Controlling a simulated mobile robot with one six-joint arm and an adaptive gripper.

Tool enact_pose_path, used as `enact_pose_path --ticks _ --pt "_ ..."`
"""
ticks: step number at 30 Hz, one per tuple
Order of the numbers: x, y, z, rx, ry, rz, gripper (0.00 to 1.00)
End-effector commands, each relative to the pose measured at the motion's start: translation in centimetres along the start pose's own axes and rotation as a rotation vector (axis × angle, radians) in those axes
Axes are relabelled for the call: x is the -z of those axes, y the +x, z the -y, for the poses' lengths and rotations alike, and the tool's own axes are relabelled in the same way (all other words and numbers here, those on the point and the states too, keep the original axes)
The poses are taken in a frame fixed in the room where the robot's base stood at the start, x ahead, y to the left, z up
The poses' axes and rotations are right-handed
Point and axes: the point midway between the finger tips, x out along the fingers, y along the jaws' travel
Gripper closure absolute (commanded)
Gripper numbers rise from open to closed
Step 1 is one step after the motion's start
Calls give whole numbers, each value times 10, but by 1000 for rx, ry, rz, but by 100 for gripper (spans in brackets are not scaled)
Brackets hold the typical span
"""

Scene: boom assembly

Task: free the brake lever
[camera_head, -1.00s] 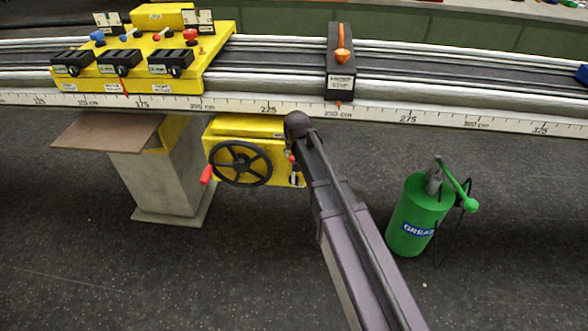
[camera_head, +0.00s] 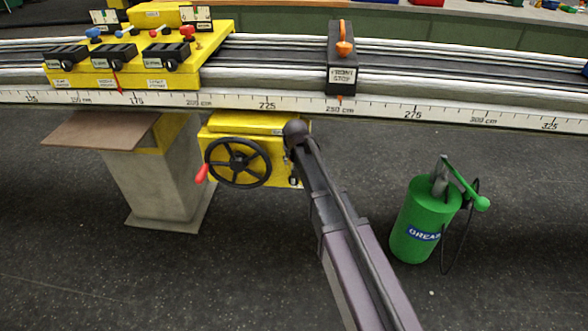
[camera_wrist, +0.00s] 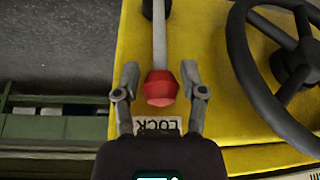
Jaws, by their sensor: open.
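The brake lever shows in the wrist view as a grey rod (camera_wrist: 159,35) with a red knob (camera_wrist: 160,87) at its end, on a yellow housing (camera_wrist: 205,40). An upside-down LOCK label (camera_wrist: 158,126) lies by the knob. My gripper (camera_wrist: 160,70) is open, one finger on each side of the knob, with visible gaps. In the head view, the yellow housing (camera_head: 217,126) hangs under the rail, and my arm covers its right part, hiding my gripper and the red knob.
A black handwheel (camera_head: 237,163) with a red handle sits left of my arm and close beside the lever in the wrist view (camera_wrist: 298,75). A concrete pillar (camera_head: 160,185) stands left. A green grease can (camera_head: 415,230) stands on the floor at right. The scaled rail (camera_head: 440,113) runs above.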

Motion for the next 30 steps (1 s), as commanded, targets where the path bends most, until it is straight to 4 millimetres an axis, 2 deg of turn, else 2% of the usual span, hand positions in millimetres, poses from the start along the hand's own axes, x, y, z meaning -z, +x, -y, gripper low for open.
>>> enact_pose_path --ticks 1,9,24,25,30 --pt "-1 8 0 0 0 0 46" --pt "0 24 0 0 0 0 46" --pt "0 27 0 0 0 0 46" --pt "0 27 0 0 0 0 49" --pt "0 27 0 0 0 0 100"
